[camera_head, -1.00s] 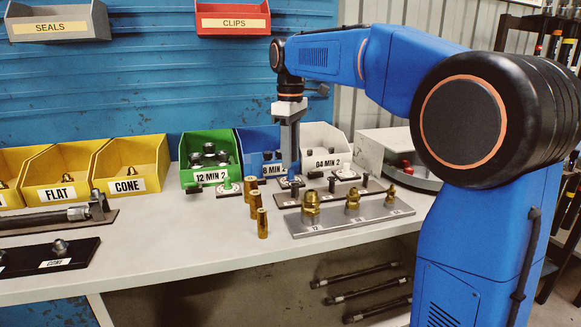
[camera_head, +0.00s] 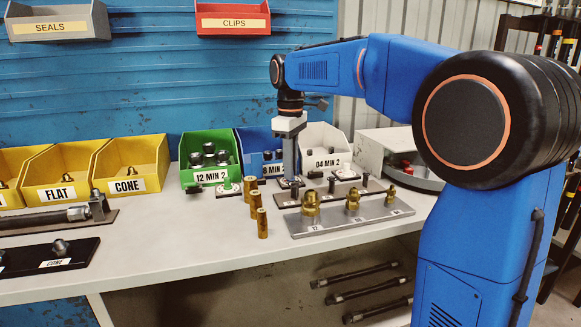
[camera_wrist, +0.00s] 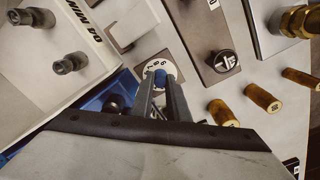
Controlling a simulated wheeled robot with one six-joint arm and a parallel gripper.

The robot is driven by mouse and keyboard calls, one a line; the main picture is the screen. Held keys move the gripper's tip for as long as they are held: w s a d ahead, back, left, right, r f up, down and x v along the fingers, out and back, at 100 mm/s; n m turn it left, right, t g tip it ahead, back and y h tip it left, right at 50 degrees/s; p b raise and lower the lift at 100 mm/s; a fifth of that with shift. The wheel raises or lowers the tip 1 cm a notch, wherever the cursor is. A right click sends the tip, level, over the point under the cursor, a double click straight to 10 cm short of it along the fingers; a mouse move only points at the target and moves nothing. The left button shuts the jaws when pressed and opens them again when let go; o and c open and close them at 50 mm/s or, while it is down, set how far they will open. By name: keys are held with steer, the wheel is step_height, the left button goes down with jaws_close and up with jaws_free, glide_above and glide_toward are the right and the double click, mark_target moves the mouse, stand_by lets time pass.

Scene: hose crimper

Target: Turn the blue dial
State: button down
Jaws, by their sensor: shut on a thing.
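The blue dial (camera_wrist: 160,77) shows in the wrist view as a small blue knob on a round white face with black numbers. My gripper (camera_wrist: 160,84) has one finger on each side of the knob and is shut on it. In the head view my gripper (camera_head: 290,178) points straight down at the dial's place, in front of the blue bin. There the fingers hide the knob.
A green dial (camera_head: 226,185) stands to the left. The blue bin (camera_head: 262,143) and the white bin (camera_head: 325,140) are close behind. A grey block with brass fittings (camera_head: 350,220) and several brass sleeves (camera_head: 262,222) stand in front.

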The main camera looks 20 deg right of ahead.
steer(key=shift+m, duration=2.8)
steer(key=c, duration=1.7)
jaws_free()
step_height(320, 180, up, 17)
steer(key=shift+r, duration=0.2)
